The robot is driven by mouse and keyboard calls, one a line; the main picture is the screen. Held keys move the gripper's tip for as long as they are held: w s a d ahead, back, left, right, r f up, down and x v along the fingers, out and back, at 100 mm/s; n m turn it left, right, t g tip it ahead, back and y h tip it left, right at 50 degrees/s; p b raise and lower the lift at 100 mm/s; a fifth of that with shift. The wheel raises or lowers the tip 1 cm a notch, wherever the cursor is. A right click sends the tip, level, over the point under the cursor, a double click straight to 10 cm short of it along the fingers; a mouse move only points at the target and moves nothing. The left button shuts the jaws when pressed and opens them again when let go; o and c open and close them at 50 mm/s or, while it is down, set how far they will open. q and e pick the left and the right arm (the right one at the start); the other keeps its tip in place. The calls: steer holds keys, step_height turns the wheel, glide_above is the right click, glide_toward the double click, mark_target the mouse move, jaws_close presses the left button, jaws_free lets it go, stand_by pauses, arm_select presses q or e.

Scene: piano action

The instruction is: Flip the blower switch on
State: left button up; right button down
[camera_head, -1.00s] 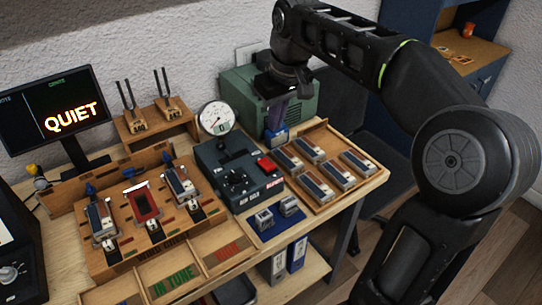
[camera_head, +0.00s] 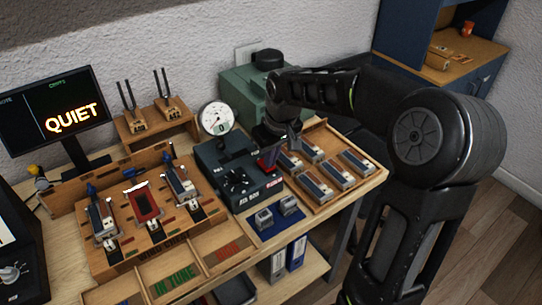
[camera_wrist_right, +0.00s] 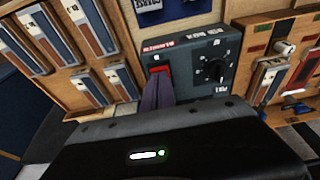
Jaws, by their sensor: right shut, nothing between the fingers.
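The blower box is a dark grey-blue unit (camera_head: 228,180) with a black dial and a round white gauge (camera_head: 217,118) that reads about 0. Its red rocker switch (camera_wrist_right: 160,73) sits beside the dial in the right wrist view, partly covered by my fingers. My right gripper (camera_head: 270,160) is shut and empty, with its fingertips at the red switch; whether they touch it I cannot tell. In the right wrist view the shut fingers (camera_wrist_right: 158,92) point at the switch. My left gripper is not in view.
A wooden tray (camera_head: 376,172) of several grey-blue parts lies right of the box. A wooden rack (camera_head: 112,262) with several reed parts stands left. A green box (camera_head: 238,92) is behind. The monitor (camera_head: 55,112) reads "QUIET". Small blocks on a blue mat (camera_head: 285,224) lie in front.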

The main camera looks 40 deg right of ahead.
steer(key=shift+f, duration=0.1)
steer(key=shift+s+f+b, duration=0.15)
steer(key=shift+f+b, duration=0.25)
steer(key=shift+b, duration=0.15)
steer(key=shift+f+b, duration=0.15)
steer(key=shift+b, duration=0.2)
steer(key=shift+s+r, duration=0.15)
steer(key=shift+r, duration=0.1)
steer(key=shift+p, duration=0.3)
steer(key=shift+w, duration=0.2)
steer(key=shift+w+r+p, duration=0.3)
steer(key=shift+w+p, duration=0.15)
steer(key=shift+w, duration=0.15)
steer(key=shift+r, duration=0.1)
